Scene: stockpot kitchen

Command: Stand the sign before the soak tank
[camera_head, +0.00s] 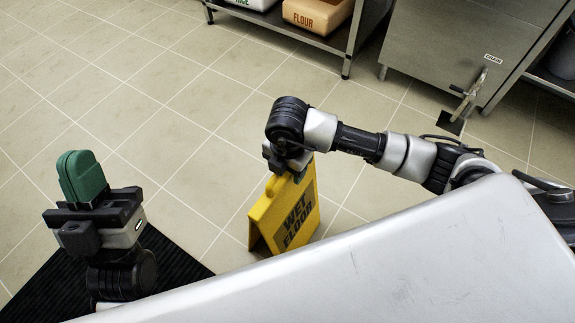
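The yellow sign (294,216) reads "WET FLOOR" and is upright, its two panels spread at the left side. I cannot tell whether its feet touch the floor. My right gripper (285,165) is at the sign's top edge; its fingertips are hidden, so its grip cannot be made out. The steel soak tank (445,50) at the top right has a "DRAIN" label and a lever valve (470,95) on its front. My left gripper (95,205), at the far left, is shut on a rounded green object (82,177), well away from the sign.
A black ribbed mat (180,270) lies at the lower left. A steel shelf (345,40) at the top holds an orange-tan flour bin (317,14) and a white bin. The tiled floor (190,110) between the sign and the shelf is clear.

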